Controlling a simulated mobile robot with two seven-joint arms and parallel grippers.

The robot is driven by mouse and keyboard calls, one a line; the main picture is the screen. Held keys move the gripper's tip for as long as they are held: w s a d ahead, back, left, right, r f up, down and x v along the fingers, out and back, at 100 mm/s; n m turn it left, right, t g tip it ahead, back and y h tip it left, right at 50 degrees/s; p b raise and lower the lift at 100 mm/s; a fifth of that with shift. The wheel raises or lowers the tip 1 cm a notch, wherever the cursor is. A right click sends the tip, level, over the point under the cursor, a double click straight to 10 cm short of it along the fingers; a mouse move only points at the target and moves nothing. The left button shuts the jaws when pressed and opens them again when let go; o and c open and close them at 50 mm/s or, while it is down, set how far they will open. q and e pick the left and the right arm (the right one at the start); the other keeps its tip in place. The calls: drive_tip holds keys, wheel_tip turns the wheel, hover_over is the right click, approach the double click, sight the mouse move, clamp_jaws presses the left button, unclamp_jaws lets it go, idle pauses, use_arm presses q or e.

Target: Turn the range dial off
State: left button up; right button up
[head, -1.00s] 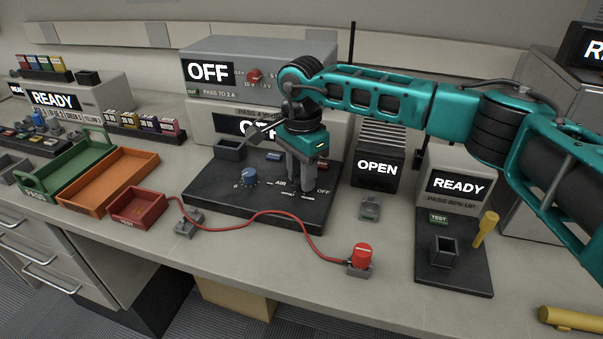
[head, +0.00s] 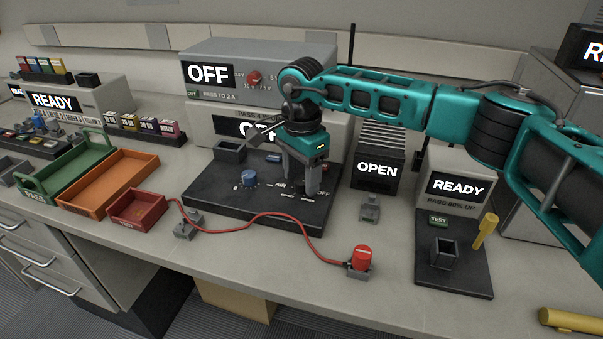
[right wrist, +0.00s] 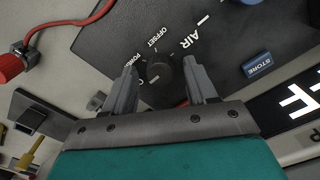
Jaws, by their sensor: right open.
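The black range dial (right wrist: 160,72) sits on the dark base panel (right wrist: 95,42), ringed by the labels AIR, OFFSET, POWER and one partly covered label starting with O. A pale mark on the dial points toward that O label in the right wrist view. My right gripper (head: 299,188) is open above the panel. Its fingers stand apart on either side of the dial in the right wrist view (right wrist: 162,80), with gaps to the dial. In the head view the fingers largely hide the dial. The tester display (head: 248,127) behind is partly covered and reads OFF.
A blue knob (head: 249,178) stands left of the dial on the same panel. A blue STORE button (right wrist: 257,63) lies near. A red lead runs to a red plug (head: 362,258) in front. The OPEN box (head: 377,169) stands just right.

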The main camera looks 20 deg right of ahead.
sight(301, 181)
wheel_tip(301, 181, up, 13)
drive_tip(key=p, duration=0.1)
idle(0.3)
